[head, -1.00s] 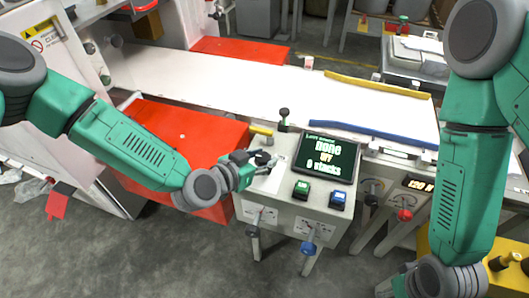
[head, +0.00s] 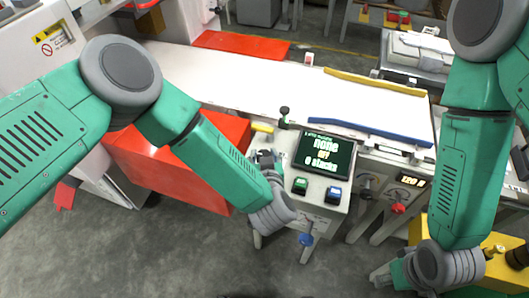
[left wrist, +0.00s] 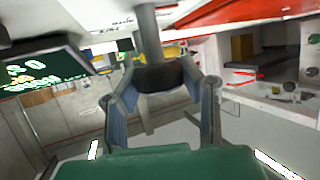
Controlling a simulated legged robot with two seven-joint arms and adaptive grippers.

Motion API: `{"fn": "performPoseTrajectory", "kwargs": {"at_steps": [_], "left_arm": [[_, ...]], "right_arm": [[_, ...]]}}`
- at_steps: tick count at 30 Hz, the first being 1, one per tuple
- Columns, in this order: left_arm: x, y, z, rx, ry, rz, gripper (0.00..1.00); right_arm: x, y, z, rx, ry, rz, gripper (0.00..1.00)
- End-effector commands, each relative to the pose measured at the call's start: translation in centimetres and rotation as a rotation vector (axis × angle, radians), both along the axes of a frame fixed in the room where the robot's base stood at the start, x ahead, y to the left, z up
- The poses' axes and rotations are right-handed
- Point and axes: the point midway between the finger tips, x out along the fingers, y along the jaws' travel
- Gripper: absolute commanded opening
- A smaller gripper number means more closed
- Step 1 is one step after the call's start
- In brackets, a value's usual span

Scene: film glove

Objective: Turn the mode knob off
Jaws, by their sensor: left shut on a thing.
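The control box carries a tilted screen (head: 323,155) that reads "none", a small yellow line that looks like "OFF", and "0 stacks". My left gripper (head: 265,158) is at the left part of the box top, left of the screen. In the left wrist view its two fingers (left wrist: 160,95) are shut around a dark knob (left wrist: 158,76) on a grey stem. In the head view the gripper and wrist mostly hide this knob.
A green button (head: 300,186) and a blue button (head: 333,194) sit below the screen. A black-topped lever (head: 284,113) stands behind the box's left part. A white conveyor table (head: 240,85) lies behind, with a red box (head: 180,160) at the left.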

Motion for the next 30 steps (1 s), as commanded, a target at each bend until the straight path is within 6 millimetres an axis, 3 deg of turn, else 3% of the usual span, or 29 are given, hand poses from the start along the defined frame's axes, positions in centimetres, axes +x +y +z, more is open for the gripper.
{"fn": "performPoseTrajectory", "kwargs": {"at_steps": [21,22,23,24,30], "left_arm": [[-0.38,-0.26,-0.31,-0.002,0.012,0.073,0.05],[-0.38,-0.27,-0.32,-0.002,0.012,0.073,0.4],[-0.37,-0.27,-0.31,-0.002,0.012,0.073,0.51],[-0.34,-0.26,-0.29,-0.001,0.011,0.073,0.56],[-0.18,-0.2,-0.2,-0.001,0.007,0.074,0.56]], "right_arm": [[0.0,0.0,0.16,0.0,0.0,0.0,0.4],[0.0,0.0,0.16,0.0,0.0,0.0,0.4],[0.0,0.0,0.16,0.0,0.0,0.0,0.4],[0.0,0.0,0.16,0.0,0.0,0.0,0.4],[0.0,0.0,0.16,0.0,0.0,0.0,0.4]]}}
